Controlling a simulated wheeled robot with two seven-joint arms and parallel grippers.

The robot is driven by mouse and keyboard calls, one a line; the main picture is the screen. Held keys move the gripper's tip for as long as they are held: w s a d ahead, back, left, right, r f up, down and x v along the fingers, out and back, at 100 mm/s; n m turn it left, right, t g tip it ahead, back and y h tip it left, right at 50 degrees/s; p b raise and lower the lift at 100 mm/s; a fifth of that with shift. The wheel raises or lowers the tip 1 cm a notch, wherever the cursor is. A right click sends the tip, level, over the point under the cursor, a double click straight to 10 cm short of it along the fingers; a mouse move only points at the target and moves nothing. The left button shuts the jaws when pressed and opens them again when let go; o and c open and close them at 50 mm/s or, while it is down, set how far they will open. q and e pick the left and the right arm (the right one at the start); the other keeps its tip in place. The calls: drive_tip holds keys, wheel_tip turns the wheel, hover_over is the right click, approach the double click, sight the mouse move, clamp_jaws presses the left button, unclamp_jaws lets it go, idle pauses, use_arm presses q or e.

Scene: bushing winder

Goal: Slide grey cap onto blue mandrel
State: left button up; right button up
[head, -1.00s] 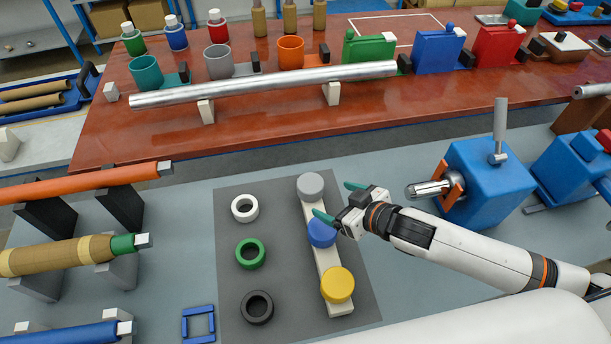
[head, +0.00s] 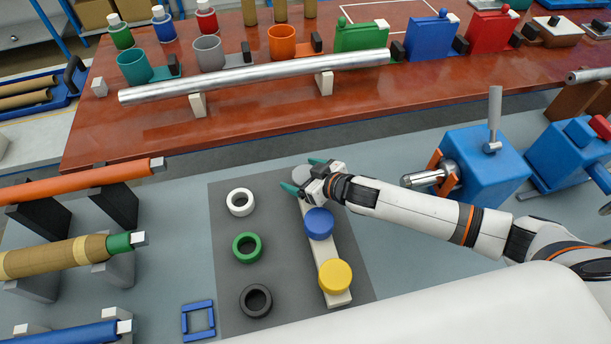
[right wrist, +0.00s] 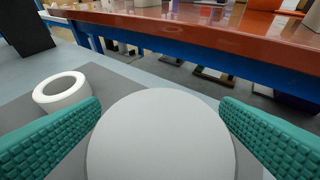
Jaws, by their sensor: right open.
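The grey cap (head: 301,173) sits at the far end of a white strip. In the right wrist view the grey cap (right wrist: 160,140) is a large round top between the teal fingers. My right gripper (head: 303,176) is open, with one finger on either side of the cap; a gap shows on the right, and on the left I cannot tell whether it touches. A blue mandrel (head: 70,335) with a white square end lies at the lower left, partly cut off by the frame. My left gripper is not in view.
A blue cap (head: 319,224) and yellow cap (head: 335,276) share the strip. White (head: 240,203), green (head: 247,248) and black (head: 256,301) rings lie left of it on the dark mat. A blue square frame (head: 198,321) and orange mandrel (head: 80,182) are further left.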

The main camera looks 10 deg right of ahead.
drive_tip(key=shift+w+a+f, duration=0.25)
drive_tip(key=shift+w+f, duration=0.05)
drive_tip(key=shift+w, duration=0.15)
drive_tip(key=shift+s, duration=0.1)
drive_tip(key=shift+c, duration=0.3)
drive_tip(key=shift+r, duration=0.1)
drive_tip(key=c, duration=1)
